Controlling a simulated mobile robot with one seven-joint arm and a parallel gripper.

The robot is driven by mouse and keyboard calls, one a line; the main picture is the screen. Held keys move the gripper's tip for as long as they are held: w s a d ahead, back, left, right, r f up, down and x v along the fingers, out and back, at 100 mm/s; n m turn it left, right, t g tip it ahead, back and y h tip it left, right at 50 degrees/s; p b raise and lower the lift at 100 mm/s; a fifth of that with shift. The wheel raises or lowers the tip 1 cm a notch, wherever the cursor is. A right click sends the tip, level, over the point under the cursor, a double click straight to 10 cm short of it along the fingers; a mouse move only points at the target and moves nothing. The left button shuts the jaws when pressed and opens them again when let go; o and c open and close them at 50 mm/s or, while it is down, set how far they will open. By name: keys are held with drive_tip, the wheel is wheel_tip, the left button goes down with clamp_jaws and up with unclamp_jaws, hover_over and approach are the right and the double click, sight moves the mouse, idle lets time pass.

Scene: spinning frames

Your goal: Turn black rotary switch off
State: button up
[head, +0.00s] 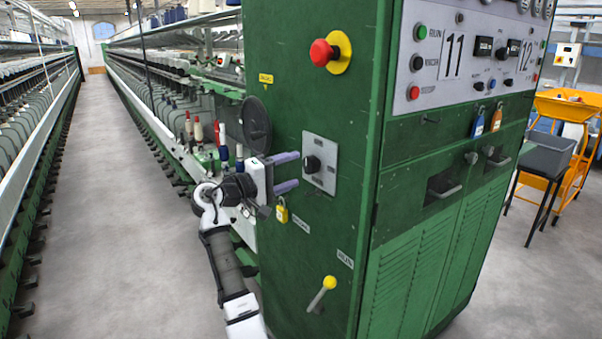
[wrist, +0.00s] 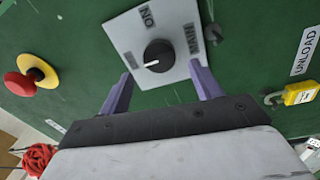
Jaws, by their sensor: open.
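The black rotary switch (head: 312,164) sits on a square grey plate (head: 320,178) on the green cabinet's side. In the wrist view the round black knob (wrist: 158,55) has a white pointer line, and the plate (wrist: 186,72) carries labels, one reading "ON" and one "MAIN". The pointer aims at a dark, unreadable label at the plate's left edge. My gripper (head: 298,171) is open, with two purple fingers pointing at the plate. In the wrist view the fingers (wrist: 160,88) stand apart on either side below the knob. I see no contact with the knob.
A red mushroom button (head: 322,53) on a yellow disc is above the switch. A yellow padlock (head: 282,212) hangs below my gripper, and a yellow-knobbed lever (head: 328,283) is lower down. A black disc (head: 256,125) and bobbins (head: 197,130) are at left. The aisle (head: 100,200) is clear.

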drive_tip(key=b+v, duration=0.2)
drive_tip(key=v, duration=0.7)
drive_tip(key=shift+s+a, duration=0.1)
